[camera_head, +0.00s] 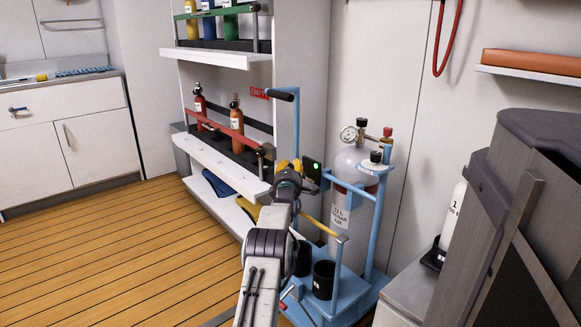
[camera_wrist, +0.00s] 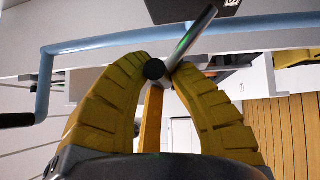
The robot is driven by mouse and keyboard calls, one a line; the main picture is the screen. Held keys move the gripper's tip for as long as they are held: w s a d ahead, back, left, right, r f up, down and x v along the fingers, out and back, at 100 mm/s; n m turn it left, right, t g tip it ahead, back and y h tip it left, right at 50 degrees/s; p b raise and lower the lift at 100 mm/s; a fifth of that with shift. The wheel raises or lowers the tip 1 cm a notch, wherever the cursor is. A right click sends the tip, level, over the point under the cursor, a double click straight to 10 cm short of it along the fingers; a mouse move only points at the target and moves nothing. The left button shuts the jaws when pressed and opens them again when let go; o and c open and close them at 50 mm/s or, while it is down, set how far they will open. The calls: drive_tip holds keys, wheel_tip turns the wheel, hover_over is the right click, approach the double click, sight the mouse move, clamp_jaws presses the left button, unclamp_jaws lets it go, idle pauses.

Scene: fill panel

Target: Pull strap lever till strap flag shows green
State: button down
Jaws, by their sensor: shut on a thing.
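My gripper (camera_wrist: 162,70) has its two yellow fingers closed on the strap lever (camera_wrist: 196,37), a silver rod with a dark round end, in the wrist view. In the head view my gripper (camera_head: 289,165) is at the blue cylinder cart, and its fingers and wrist hide most of the lever. Just right of it, a small dark box (camera_head: 309,175) shows a bright green spot (camera_head: 316,167), seemingly the strap flag. In the wrist view a dark labelled box (camera_wrist: 185,8) is at the top edge, and the rod has a green tint.
The blue cart (camera_head: 353,290) holds a large gas cylinder (camera_head: 343,208) with a gauge and has empty black cups (camera_head: 324,279). A shelf rack (camera_head: 215,153) with small bottles stands left of it. A grey cabinet (camera_head: 520,200) is at right. Wooden floor (camera_head: 120,255) is clear at left.

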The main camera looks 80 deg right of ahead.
drive_tip(key=shift+s, duration=0.25)
drive_tip(key=c, duration=1.5)
unclamp_jaws()
drive_tip(key=o, duration=0.5)
drive_tip(key=shift+w+f, duration=0.1)
drive_tip(key=shift+o, duration=0.2)
drive_tip(key=shift+r, duration=5.15)
